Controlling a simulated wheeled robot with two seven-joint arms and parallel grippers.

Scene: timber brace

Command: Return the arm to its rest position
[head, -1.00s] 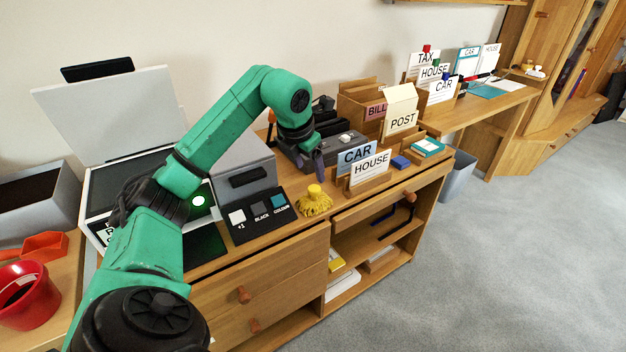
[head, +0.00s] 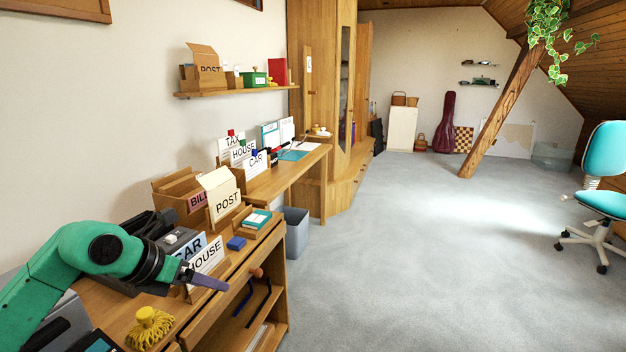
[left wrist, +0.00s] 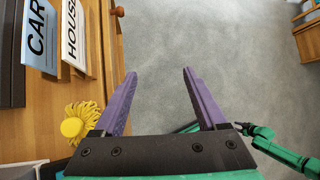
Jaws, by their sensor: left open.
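My left arm comes in from the lower left in the head view, green with dark joints. Its gripper (head: 207,282) has purple fingers and hangs just in front of the HOUSE card (head: 207,258) at the sideboard's front edge. In the left wrist view the two purple fingers (left wrist: 158,88) are spread apart with nothing between them, over grey carpet. My right gripper does not show in the head view; a green arm (left wrist: 283,150) appears at the lower right of the left wrist view, its gripper state unclear.
The wooden sideboard (head: 190,312) carries a yellow tasselled object (head: 149,328), the CAR card (head: 188,250), a POST holder (head: 222,197) and a blue block (head: 236,243). A grey bin (head: 296,232) stands beyond. Open carpet lies to the right, with a slanted timber (head: 503,105) and a turquoise chair (head: 603,170).

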